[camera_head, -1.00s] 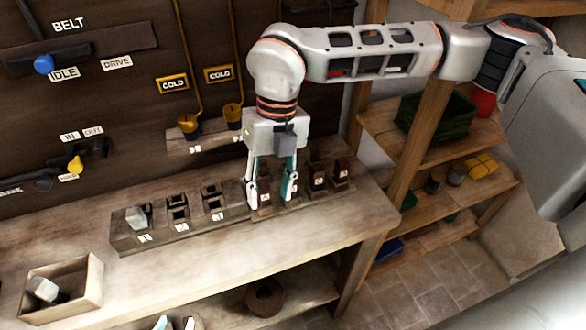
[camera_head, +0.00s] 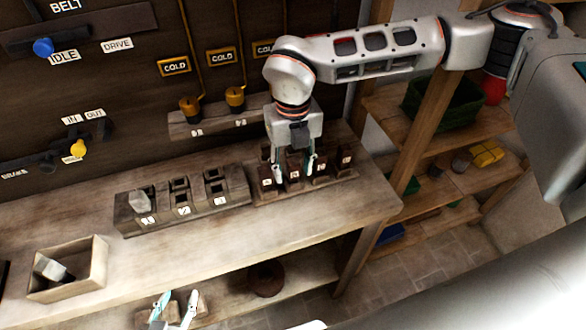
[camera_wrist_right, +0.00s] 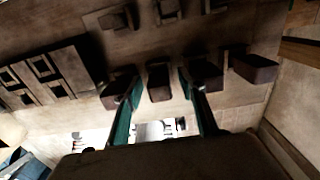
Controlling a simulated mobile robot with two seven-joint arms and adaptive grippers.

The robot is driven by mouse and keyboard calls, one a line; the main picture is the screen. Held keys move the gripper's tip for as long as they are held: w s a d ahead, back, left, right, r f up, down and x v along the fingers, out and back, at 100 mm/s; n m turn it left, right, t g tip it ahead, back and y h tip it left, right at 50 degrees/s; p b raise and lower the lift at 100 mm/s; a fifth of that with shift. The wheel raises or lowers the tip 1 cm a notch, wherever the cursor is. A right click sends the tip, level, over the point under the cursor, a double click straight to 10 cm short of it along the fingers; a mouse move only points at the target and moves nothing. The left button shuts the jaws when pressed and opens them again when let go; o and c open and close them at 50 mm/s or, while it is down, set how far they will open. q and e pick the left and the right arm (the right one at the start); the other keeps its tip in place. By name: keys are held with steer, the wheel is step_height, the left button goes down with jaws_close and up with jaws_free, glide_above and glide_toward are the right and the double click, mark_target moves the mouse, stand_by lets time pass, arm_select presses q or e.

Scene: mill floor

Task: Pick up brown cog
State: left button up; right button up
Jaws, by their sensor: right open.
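A round brown thing (camera_head: 266,278), which looks like the brown cog, lies on the shelf under the bench; its teeth are too small to make out. My right gripper (camera_head: 294,168) points down over the rack on the bench, well above that shelf. Its fingers are apart on either side of a dark brown block (camera_head: 294,163) in a row of several. The right wrist view also shows this block (camera_wrist_right: 159,83) between the fingers; I cannot tell if they touch it. My left gripper (camera_head: 179,299) is at the bottom edge, fingers apart and empty, left of the round brown thing.
A grey rack (camera_head: 232,200) with numbered slots holds a pale piece at its left end. An open wooden box (camera_head: 98,268) with a grey piece stands at the bench's left. Shelves (camera_head: 440,185) stand to the right. The bench front (camera_head: 250,230) is clear.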

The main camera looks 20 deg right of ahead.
steer(key=c, duration=1)
steer(key=shift+r, duration=0.1)
